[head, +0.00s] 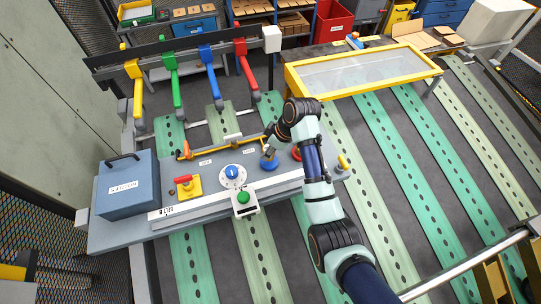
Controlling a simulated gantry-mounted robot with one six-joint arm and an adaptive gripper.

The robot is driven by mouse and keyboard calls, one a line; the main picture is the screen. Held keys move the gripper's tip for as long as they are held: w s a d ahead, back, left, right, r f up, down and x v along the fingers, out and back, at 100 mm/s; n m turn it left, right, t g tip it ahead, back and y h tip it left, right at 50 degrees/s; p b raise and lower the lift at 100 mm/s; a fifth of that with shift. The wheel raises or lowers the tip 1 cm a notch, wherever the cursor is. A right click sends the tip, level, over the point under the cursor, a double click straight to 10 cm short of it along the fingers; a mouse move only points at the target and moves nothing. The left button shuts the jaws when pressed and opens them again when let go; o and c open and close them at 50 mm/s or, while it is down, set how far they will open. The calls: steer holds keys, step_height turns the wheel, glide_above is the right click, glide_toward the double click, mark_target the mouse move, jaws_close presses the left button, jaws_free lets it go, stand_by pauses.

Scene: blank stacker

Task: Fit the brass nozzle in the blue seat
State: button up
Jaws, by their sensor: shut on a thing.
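The blue seat (268,163) is a round blue piece on the grey bench, right of the blue-and-white dial. My gripper (269,152) points down directly over the blue seat, very close to it. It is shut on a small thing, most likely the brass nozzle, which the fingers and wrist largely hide. I cannot tell whether the nozzle touches the seat or is in it.
A dial (232,175), a green button box (244,199), a red-and-yellow valve (187,187) and a blue case (126,185) stand on the bench to the left. A red piece (297,153) is close on the right, partly behind my arm. An orange rail (222,147) runs behind.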

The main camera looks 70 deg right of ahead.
steer(key=shift+f, duration=1.95)
steer(key=shift+f, duration=0.15)
steer(key=o, duration=1.3)
steer(key=v, duration=1.2)
steer(key=shift+r+p, duration=0.25)
steer(key=shift+p, duration=0.15)
